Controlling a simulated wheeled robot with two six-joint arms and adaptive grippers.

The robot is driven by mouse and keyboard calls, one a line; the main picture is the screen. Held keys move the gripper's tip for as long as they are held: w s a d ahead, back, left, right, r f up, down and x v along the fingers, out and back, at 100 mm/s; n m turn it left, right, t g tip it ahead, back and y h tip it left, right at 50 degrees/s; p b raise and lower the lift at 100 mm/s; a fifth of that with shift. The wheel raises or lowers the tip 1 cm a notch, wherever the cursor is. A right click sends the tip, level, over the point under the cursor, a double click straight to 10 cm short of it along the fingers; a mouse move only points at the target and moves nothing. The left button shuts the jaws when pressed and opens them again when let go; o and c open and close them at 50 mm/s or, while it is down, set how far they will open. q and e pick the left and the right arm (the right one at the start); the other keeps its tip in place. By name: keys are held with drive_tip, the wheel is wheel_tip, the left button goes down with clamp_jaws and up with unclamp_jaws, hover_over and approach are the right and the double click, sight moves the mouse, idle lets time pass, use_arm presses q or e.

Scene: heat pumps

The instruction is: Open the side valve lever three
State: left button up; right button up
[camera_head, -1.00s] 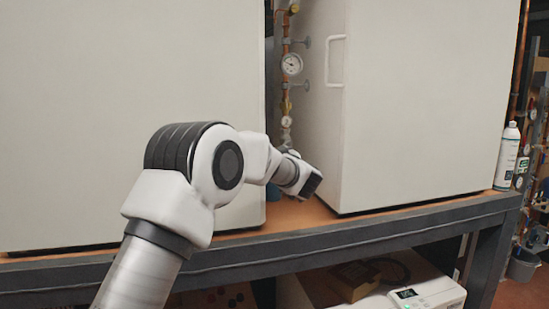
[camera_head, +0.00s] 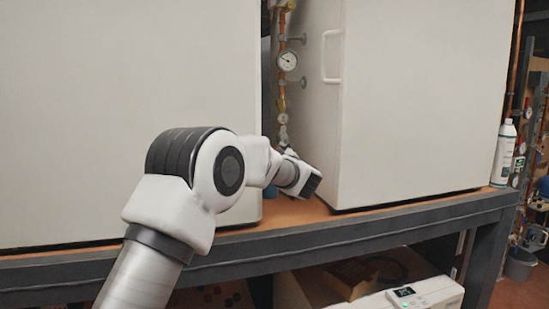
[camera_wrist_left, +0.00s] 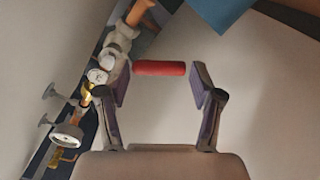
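In the left wrist view a red lever handle (camera_wrist_left: 160,68) lies crosswise between the fingers of my left gripper (camera_wrist_left: 158,76). The gripper is open, with a finger near each end of the handle; I cannot tell whether the left finger touches it. A copper pipe with valves and fittings (camera_wrist_left: 98,76) runs along the left of that view. In the head view my left arm reaches into the gap between two white cabinets, beside the pipework (camera_head: 282,90). The gripper's fingers and the red handle are hidden there. My right gripper is not in view.
A pressure gauge (camera_head: 288,61) sits on the pipe in the gap. The left cabinet (camera_head: 120,80) and right cabinet (camera_head: 420,100) wall it in closely. Both stand on a bench with a dark frame (camera_head: 400,227). A white bottle (camera_head: 503,155) stands at the right end.

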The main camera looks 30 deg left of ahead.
use_arm(q)
drive_tip(key=shift+w+f, duration=0.1)
drive_tip(key=shift+w, duration=0.05)
drive_tip(key=v, duration=1.2)
drive_tip(key=shift+c, duration=0.4)
